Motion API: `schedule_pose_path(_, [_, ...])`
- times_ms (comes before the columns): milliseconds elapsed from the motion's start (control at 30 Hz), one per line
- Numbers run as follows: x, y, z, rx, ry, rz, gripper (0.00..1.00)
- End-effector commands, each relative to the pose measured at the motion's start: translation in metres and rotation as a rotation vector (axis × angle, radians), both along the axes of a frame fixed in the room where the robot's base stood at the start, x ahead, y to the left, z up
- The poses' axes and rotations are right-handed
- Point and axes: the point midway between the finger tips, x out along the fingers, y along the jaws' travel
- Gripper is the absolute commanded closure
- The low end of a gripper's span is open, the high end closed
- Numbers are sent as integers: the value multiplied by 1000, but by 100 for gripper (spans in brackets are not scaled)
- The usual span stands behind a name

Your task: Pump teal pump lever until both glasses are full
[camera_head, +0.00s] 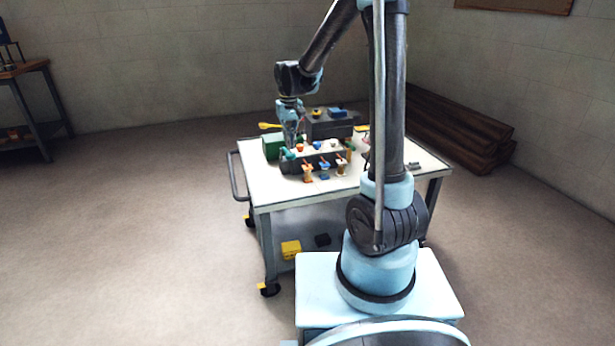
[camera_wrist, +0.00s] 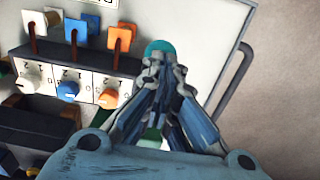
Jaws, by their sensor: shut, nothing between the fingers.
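The teal pump lever's round end (camera_wrist: 158,47) shows just past my fingertips in the wrist view. In the head view a small teal spot (camera_head: 289,155) shows at the left end of the dark console on the cart. My gripper (camera_wrist: 154,70) is shut with nothing between its fingers. Its tips overlap the near side of the teal end in the picture; I cannot tell whether they touch it. In the head view my gripper (camera_head: 294,144) points down over the console's left end. The rest of the lever is hidden by my fingers. I cannot make out the two glasses.
The console has an orange flag lever (camera_wrist: 121,40), a blue one (camera_wrist: 76,31) and a white one (camera_wrist: 35,22), with dial knobs beside them. A green box (camera_head: 271,147) stands left of it, a dark block (camera_head: 328,128) behind. The cart top (camera_head: 262,187) is bare at front left.

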Motion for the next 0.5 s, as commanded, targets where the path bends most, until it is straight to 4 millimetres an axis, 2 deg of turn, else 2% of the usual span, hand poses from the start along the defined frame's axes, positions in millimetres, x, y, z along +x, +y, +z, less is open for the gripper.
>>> schedule_pose_path(500, [0, 0, 40, 0, 0, 0, 100])
